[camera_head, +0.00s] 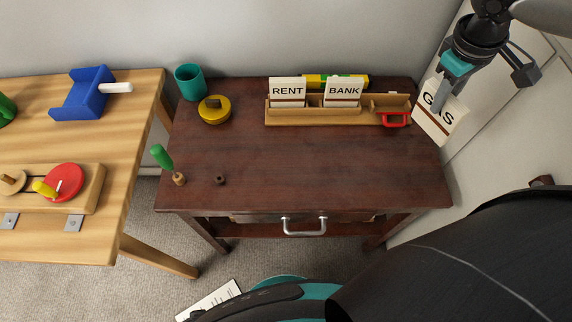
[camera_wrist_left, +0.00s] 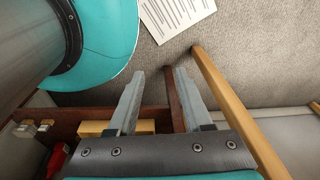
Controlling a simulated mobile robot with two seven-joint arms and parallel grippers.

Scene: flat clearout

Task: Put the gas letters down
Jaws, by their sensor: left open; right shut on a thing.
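The gas letters (camera_head: 436,124) are a white card bundle marked GAS with a brown band. My right gripper (camera_head: 447,97) is shut on their upper part and holds them tilted at the right edge of the dark desk. A wooden letter rack (camera_head: 320,117) stands at the back of the desk. RENT letters (camera_head: 287,91) and BANK letters (camera_head: 344,91) stand upright in it, and its right part holds no letters. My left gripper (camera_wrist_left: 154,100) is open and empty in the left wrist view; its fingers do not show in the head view.
On the dark desk (camera_head: 290,165) are a teal cup (camera_head: 190,82), a yellow round tin (camera_head: 214,110), a green-handled stamp (camera_head: 165,163) and a red handled object (camera_head: 394,119). The desk's middle is clear. A paper sheet (camera_wrist_left: 177,14) lies on the floor. A pale wooden table (camera_head: 95,140) stands left.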

